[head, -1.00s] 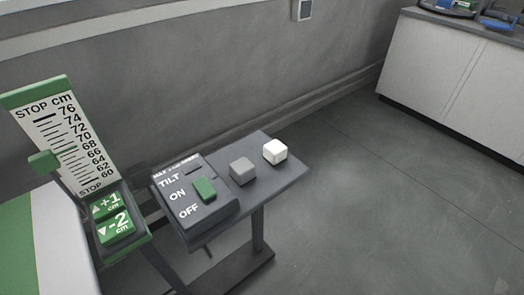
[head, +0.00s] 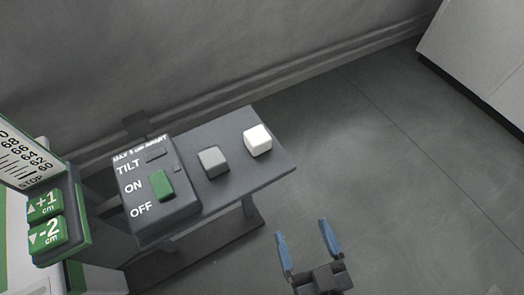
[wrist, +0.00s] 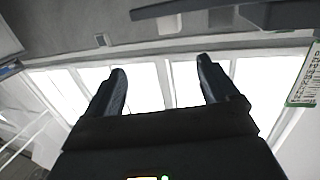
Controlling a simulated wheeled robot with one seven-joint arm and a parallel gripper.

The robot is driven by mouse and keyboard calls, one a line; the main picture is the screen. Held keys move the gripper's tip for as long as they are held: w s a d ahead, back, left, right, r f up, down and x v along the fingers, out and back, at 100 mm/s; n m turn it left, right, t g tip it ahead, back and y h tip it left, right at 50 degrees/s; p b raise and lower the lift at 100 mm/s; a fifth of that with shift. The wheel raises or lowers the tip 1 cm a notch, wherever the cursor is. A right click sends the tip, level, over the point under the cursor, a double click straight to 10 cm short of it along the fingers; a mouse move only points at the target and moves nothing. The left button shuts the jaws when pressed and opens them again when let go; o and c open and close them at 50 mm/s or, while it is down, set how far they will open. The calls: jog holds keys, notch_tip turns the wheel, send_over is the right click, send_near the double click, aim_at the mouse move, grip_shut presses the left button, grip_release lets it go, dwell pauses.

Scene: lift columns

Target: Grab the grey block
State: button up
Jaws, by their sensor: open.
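The grey block (head: 212,162) sits on the small dark table (head: 237,189), between the tilt switch box and a white block. My gripper (head: 306,236) shows at the bottom of the head view, to the lower right of the table. Its two blue fingers are spread apart with nothing between them. In the wrist view my gripper (wrist: 163,75) is also open and empty, pointing toward bright window-like panels. The grey block is not seen in the wrist view.
A white block (head: 257,140) stands right of the grey one. The switch box (head: 155,190) with a green rocker is on the left, beside a green-buttoned height panel (head: 45,217). The wall runs behind the table. Open floor (head: 390,200) lies to the right.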

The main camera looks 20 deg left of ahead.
aim_at(216, 164)
jog(key=w+a+n+y, duration=0.1)
jog(key=a, duration=0.4)
jog(key=w+a+n+g+y, duration=0.1)
jog(key=w+a, duration=0.1)
jog(key=a, duration=0.4)
jog(key=w+a+n+g+y, duration=0.1)
jog(key=a+y, duration=0.1)
jog(key=a, duration=0.3)
jog(key=shift+w+a+r, duration=0.3)
jog(key=shift+w, duration=0.05)
jog(key=x, duration=0.5)
jog(key=b+x, duration=0.1)
jog(key=x, duration=0.1)
jog(key=shift+s+a+f, duration=0.15)
jog(key=shift+a+f, duration=0.05)
jog(key=shift+a, duration=0.25)
grip_shut()
jog(key=shift+r, duration=0.2)
